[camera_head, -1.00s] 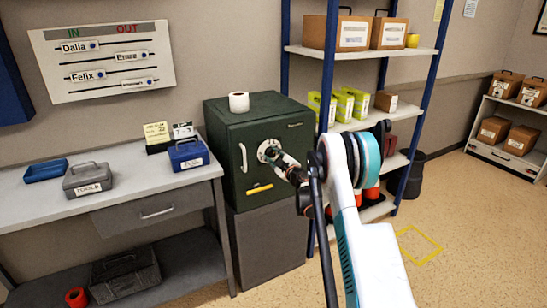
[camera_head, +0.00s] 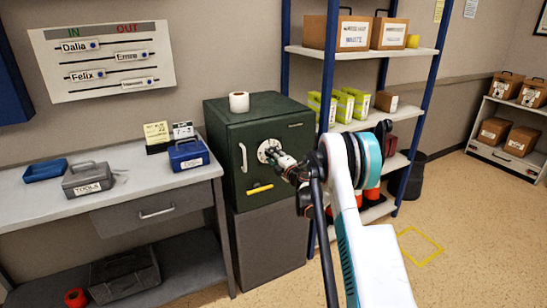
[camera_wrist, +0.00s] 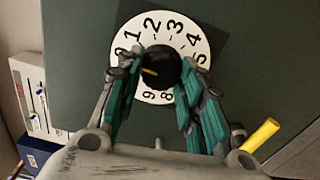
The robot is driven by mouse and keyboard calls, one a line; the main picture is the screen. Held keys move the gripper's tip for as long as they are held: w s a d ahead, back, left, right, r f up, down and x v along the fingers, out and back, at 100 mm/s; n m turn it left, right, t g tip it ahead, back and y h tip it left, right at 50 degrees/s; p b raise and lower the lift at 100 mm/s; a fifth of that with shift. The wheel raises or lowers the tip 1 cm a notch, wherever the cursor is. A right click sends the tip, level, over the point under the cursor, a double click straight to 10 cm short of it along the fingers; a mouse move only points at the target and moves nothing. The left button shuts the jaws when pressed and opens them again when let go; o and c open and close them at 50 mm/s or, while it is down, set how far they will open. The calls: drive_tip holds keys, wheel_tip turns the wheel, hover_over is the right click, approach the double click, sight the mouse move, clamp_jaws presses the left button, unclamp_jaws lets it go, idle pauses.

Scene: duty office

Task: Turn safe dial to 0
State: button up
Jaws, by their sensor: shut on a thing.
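The dark green safe (camera_head: 285,135) stands closed, with a white round dial plate (camera_wrist: 165,25) on its door. The dial's black knob (camera_wrist: 164,62) has a yellow mark (camera_wrist: 149,72) that points left in the wrist view, below the 0 (camera_wrist: 120,50). The numbers 0 to 5 show along the top, with 8 and 9 at the bottom. My gripper (camera_wrist: 158,73) is shut on the knob, one finger on each side; the fingers hide the plate's left and right parts. My gripper (camera_head: 278,157) also shows at the dial in the head view.
A silver handle (camera_head: 243,157) and a yellow bar (camera_head: 260,189) are on the safe's door. A white roll (camera_head: 239,102) stands on top. A workbench (camera_head: 140,180) is close on the left, and a blue-posted shelf (camera_head: 331,90) is close on the right.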

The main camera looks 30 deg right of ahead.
drive_tip(key=shift+n, duration=0.6)
drive_tip(key=o, duration=1.1)
drive_tip(key=shift+f, duration=0.1)
drive_tip(key=shift+c, duration=0.2)
drive_tip(key=shift+s, duration=0.1)
drive_tip(key=s, duration=1.1)
drive_tip(key=shift+s+d, duration=0.15)
drive_tip(key=shift+s, duration=0.25)
